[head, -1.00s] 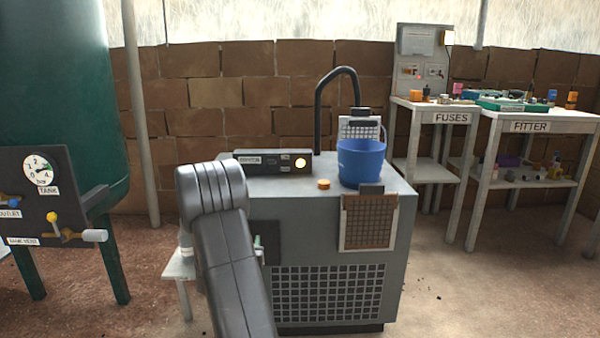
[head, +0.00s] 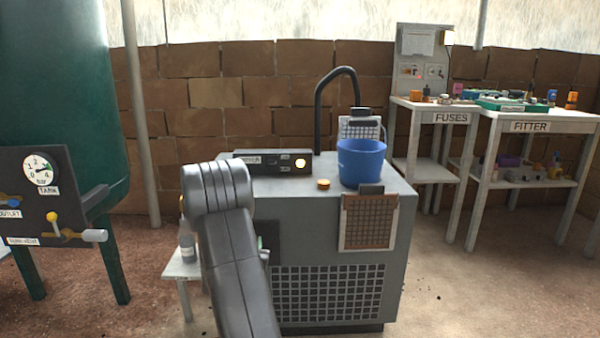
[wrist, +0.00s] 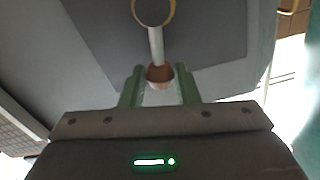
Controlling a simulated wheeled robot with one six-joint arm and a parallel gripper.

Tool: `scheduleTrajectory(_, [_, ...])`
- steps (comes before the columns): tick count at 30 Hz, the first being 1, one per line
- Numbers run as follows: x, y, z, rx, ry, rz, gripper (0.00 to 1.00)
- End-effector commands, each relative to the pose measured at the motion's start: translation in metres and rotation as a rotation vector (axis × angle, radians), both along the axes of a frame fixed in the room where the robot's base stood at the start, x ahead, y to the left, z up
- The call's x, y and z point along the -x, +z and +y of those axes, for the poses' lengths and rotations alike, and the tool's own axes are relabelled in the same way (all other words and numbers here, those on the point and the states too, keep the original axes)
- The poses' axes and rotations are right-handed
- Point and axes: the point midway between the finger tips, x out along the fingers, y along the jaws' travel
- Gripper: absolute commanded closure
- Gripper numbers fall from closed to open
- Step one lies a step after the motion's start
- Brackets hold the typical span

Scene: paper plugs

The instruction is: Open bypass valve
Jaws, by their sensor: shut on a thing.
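In the wrist view, a valve lever has a round brass-rimmed hub (wrist: 154,10), a pale stem (wrist: 156,45) and a brown end knob (wrist: 159,75). It stands in front of a dark grey plate (wrist: 210,45) on a lighter grey body. My gripper (wrist: 159,86) has its two green fingers on either side of the brown knob and is shut on it. The stem points nearly straight from the knob to the hub. In the head view my arm hides the gripper and lever at the left side of the grey machine (head: 290,210).
A blue bucket (head: 361,163) and an orange knob (head: 323,184) are on the machine top. A tank panel (head: 45,200) with gauge and yellow-handled valve stands left. A small white stool (head: 182,268) is beside the machine. Workbenches (head: 540,127) stand right.

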Motion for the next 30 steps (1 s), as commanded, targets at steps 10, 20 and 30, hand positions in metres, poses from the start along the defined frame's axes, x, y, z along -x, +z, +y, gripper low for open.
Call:
scheduleTrajectory(10, [0.0,-0.001,-0.003,-0.04,-0.001,0.003,0.84])
scheduleTrajectory(20, [0.0,-0.007,-0.017,-0.266,-0.002,0.012,0.84])
scheduleTrajectory(30, [0.0,-0.008,-0.019,-0.308,-0.001,0.012,0.84])
